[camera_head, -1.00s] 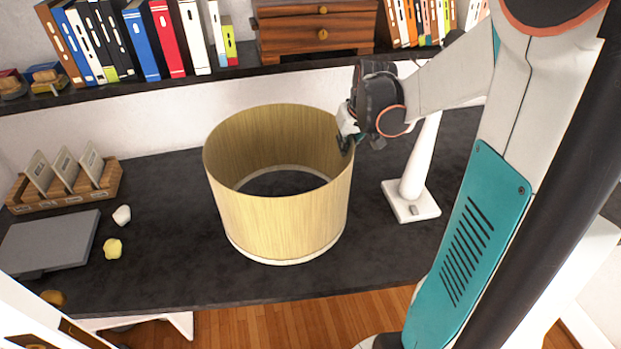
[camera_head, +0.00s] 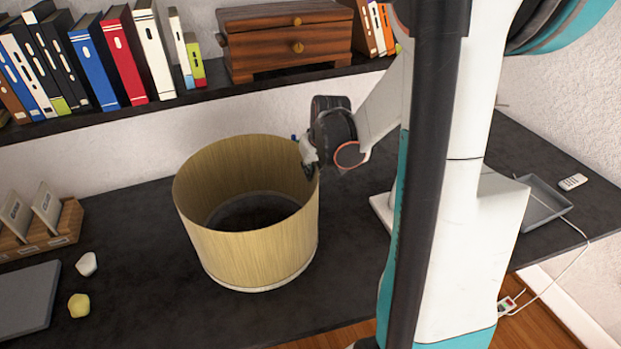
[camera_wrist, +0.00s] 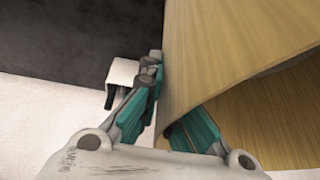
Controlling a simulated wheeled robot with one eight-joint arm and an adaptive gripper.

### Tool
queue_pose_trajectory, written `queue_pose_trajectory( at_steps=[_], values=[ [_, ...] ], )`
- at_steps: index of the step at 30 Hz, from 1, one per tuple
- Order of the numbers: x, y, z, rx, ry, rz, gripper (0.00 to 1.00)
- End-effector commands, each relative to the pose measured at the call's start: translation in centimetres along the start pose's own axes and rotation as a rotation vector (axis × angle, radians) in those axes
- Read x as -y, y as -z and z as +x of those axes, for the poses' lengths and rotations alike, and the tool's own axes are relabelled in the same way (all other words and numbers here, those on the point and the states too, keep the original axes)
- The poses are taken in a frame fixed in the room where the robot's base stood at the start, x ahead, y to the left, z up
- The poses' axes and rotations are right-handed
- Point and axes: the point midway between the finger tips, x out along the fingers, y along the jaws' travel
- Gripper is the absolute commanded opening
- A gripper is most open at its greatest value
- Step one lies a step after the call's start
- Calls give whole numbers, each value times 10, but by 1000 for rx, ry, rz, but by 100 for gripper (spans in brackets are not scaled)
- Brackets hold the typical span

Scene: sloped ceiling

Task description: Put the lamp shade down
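The lamp shade (camera_head: 245,250) is a wide tan open cylinder with a pale lower rim. It is upright over the middle of the dark desk (camera_head: 140,265); I cannot tell whether its lower rim touches the desktop. My gripper (camera_head: 309,165) is at the right side of its upper rim. In the wrist view the fingers (camera_wrist: 172,115) lie on either side of the shade's wall (camera_wrist: 215,60), shut on it, with the right finger partly covered by the shade. A white lamp base (camera_head: 381,207) is mostly hidden behind my arm.
A shelf (camera_head: 210,98) above the desk's back holds books (camera_head: 120,55) and a wooden box (camera_head: 285,45). A white lump (camera_head: 86,264), a yellow lump (camera_head: 79,305), a grey slab (camera_head: 25,300) and a card holder (camera_head: 40,245) are at left. A grey tray (camera_head: 545,205) is at right.

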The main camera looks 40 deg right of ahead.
Motion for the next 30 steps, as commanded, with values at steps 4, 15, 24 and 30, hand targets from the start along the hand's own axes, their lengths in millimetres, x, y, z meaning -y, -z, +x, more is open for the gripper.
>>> queue_pose_trajectory(
  at_steps=[4,15,24,30],
  values=[
    [0,-8,20,0,0,1,0],
    [0,-10,24,0,0,1,0],
    [0,-9,23,0,0,0,25],
    [0,-9,21,0,0,0,25]
  ],
)
